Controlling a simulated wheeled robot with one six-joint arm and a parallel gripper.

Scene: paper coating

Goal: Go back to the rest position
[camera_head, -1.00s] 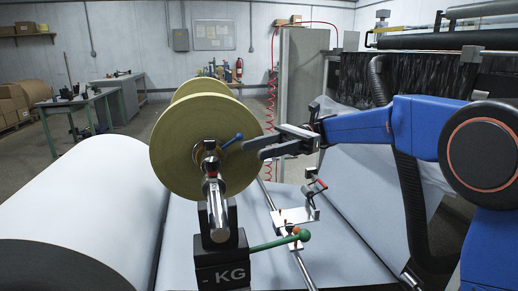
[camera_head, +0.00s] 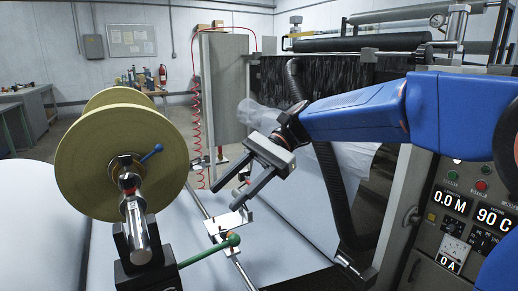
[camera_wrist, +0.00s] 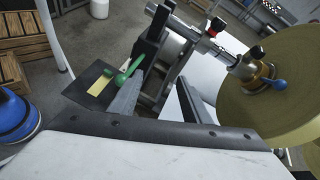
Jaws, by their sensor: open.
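My gripper (camera_head: 225,198) is open and empty in the head view, its two fingers pointing down and left. It is right of the yellow-brown roll (camera_head: 105,160) and apart from it. The roll sits on a metal shaft (camera_head: 135,225) with a small blue lever (camera_head: 152,152). In the wrist view my fingers (camera_wrist: 158,80) are spread, with the shaft's black stand, its green handle (camera_wrist: 130,70) and the roll (camera_wrist: 275,100) beyond them.
A control panel (camera_head: 465,215) with digital readouts stands at the right. A green-knobbed lever (camera_head: 233,240) sticks out low in the middle. A black hose (camera_head: 330,170) and a grey cabinet (camera_head: 225,85) are behind my arm. White paper (camera_head: 285,235) spreads below.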

